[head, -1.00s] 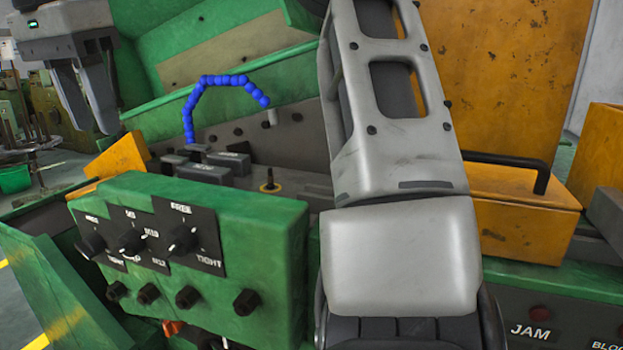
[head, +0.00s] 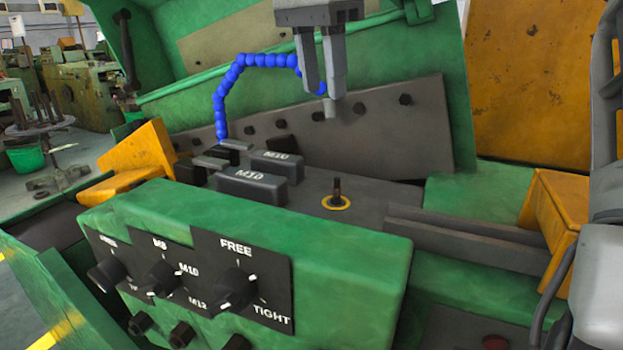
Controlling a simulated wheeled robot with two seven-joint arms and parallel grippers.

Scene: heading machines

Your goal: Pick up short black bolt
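A short dark bolt (head: 337,188) stands upright in a yellow ring on the grey machine bed (head: 375,205). My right gripper (head: 321,106) hangs from the top middle with its fingers pointing down. It is above and behind the bolt in the picture, apart from it. A gap shows between its fingers, and I see nothing held there. My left gripper is not in view.
Two dark M10 blocks (head: 252,188) lie left of the bolt. A blue segmented hose (head: 228,80) arches behind. A green control box (head: 340,255) with knobs stands in front. A yellow block (head: 555,205) and my arm are at the right.

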